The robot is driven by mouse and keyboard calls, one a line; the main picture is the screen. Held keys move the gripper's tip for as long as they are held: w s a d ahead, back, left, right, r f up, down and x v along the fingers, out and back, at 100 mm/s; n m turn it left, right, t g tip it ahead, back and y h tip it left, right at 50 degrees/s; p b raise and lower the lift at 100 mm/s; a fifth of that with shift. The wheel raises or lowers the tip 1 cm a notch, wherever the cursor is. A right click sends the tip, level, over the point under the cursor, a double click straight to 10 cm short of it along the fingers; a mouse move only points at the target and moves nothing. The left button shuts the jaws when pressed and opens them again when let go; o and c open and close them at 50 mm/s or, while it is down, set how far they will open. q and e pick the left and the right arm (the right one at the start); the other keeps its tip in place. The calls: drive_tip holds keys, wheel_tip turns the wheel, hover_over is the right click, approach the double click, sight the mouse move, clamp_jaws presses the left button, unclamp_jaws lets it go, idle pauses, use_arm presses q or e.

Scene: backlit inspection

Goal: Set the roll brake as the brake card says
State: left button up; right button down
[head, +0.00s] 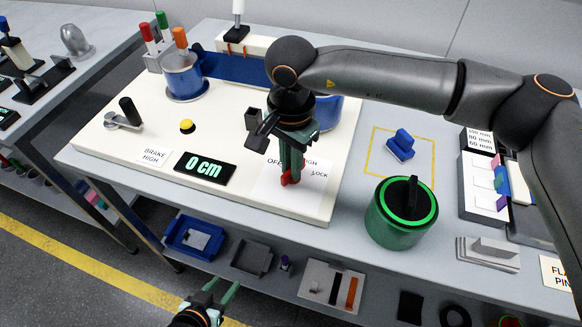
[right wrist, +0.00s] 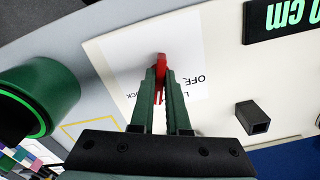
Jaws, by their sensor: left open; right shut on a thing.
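The brake card (head: 154,156) on the white panel reads "BRAKE HIGH". The red brake lever (head: 288,180) stands on a white label sheet (head: 305,195) marked OFF, HIGH (partly covered) and LOCK. My right gripper (head: 291,168) reaches down from above and is shut on the red lever, which also shows between its fingertips in the right wrist view (right wrist: 160,70). The gripper hides part of the lever and labels, so I cannot tell which mark it points to. My left gripper (head: 215,299) is open and empty at the bottom of the head view, away from the panel.
A display (head: 205,168) reads "0 cm". A crank with a black handle (head: 128,111) and a yellow button (head: 187,126) are on the panel's left. A small dark square post (head: 252,118) stands near my right gripper. A green canister (head: 398,222) stands right of the panel.

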idle(0.5)
drive_tip(key=c, duration=0.9)
unclamp_jaws()
wheel_tip(320, 180, up, 13)
drive_tip(key=shift+f, duration=0.2)
